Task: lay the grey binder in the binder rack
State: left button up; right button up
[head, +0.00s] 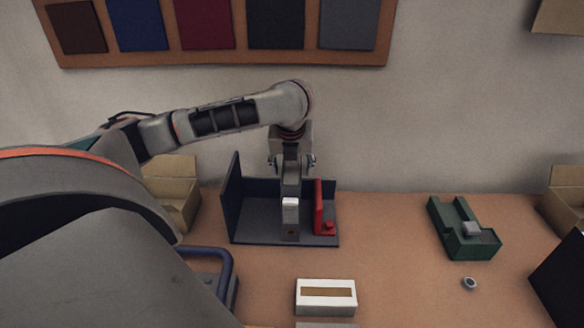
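The grey binder (290,220) stands upright in the binder rack, its narrow spine towards me, with a white label near the top and a small brown spot low down. The binder rack (232,205) has a tall dark blue left panel, a dark back and a grey floor. A red upright piece (319,208) stands in the rack just right of the binder. My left gripper (291,172) points down over the binder's top, at or very close to it. Its fingertips are hard to make out, so I cannot tell whether they grip. My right gripper is out of view.
A green holder (465,240) and a small grey ring (469,284) are on the right of the table. A white box (326,296) lies in front of the rack. A cardboard box (178,200) stands behind my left arm. The table between rack and green holder is clear.

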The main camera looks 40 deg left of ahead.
pick_arm(q)
jog(key=v, duration=1.1)
jog(key=shift+r, duration=0.5)
jog(key=shift+s+d, duration=0.15)
